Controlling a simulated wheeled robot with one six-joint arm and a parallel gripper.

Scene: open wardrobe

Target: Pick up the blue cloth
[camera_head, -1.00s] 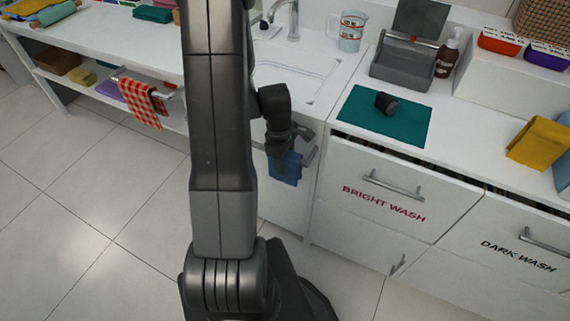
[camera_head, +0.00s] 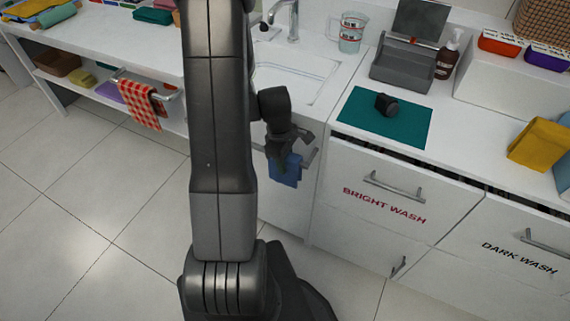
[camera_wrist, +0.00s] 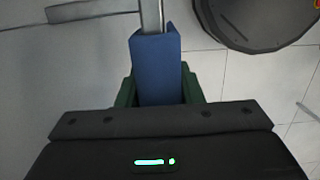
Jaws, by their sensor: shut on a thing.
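The blue cloth (camera_head: 286,171) hangs folded on a bar at the front of the sink cabinet in the head view. In the wrist view the cloth (camera_wrist: 156,70) lies over the metal bar (camera_wrist: 151,14), between the green-looking fingers. My gripper (camera_head: 284,153) is at the cloth's upper part, shut on it; the wrist view shows my gripper (camera_wrist: 157,88) on both sides of it. The cloth is still around the bar. The fingertips are partly hidden behind the cloth and wrist.
A red checked cloth (camera_head: 142,103) hangs on another bar at the left. The bright wash drawer (camera_head: 375,190) and dark wash drawer (camera_head: 510,245) are at the right. A teal cloth (camera_head: 360,121) with a dark object lies on the counter. The tiled floor is clear.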

